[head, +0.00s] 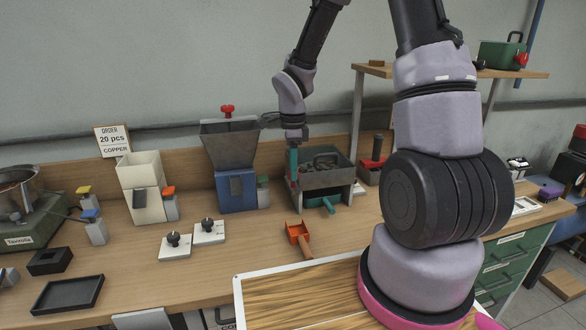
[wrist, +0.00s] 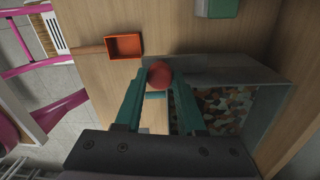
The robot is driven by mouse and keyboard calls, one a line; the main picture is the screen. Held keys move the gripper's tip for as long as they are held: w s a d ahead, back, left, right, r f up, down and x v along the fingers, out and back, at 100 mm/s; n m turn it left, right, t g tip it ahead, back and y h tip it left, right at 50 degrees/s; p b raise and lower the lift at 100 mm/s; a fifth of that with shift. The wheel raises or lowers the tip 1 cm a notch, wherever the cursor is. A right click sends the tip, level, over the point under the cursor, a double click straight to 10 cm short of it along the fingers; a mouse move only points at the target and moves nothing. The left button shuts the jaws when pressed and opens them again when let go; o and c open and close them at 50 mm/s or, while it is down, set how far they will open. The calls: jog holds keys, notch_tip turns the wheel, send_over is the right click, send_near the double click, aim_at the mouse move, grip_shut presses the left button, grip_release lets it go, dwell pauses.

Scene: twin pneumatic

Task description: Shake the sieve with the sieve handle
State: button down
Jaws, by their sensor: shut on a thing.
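The sieve is a dark grey open box (head: 328,176) on a stand on the bench; its rim and wall also show in the wrist view (wrist: 265,72). Copper-coloured and grey-green pieces (wrist: 222,108) lie in it. A round red knob (wrist: 160,74), seemingly the sieve handle's end, sits between my teal fingertips at the sieve's left front corner. My gripper (head: 293,182) points down and is shut on this knob. The rest of the handle is hidden by the fingers.
An orange scoop (head: 297,233) lies in front of the sieve. A blue hopper machine (head: 236,190) stands to the left, with a small grey-green box (head: 262,188) between. A teal-handled item (head: 322,205) lies below the sieve's front. Two white plates with black knobs (head: 209,230) lie at front left.

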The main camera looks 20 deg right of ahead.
jog(key=shift+w, duration=0.1)
jog(key=w, duration=0.6)
jog(key=shift+w, duration=0.1)
jog(key=c, duration=0.5)
grip_release()
notch_tip(320, 180, up, 11)
jog(key=shift+w, duration=0.15)
jog(key=shift+f, duration=0.1)
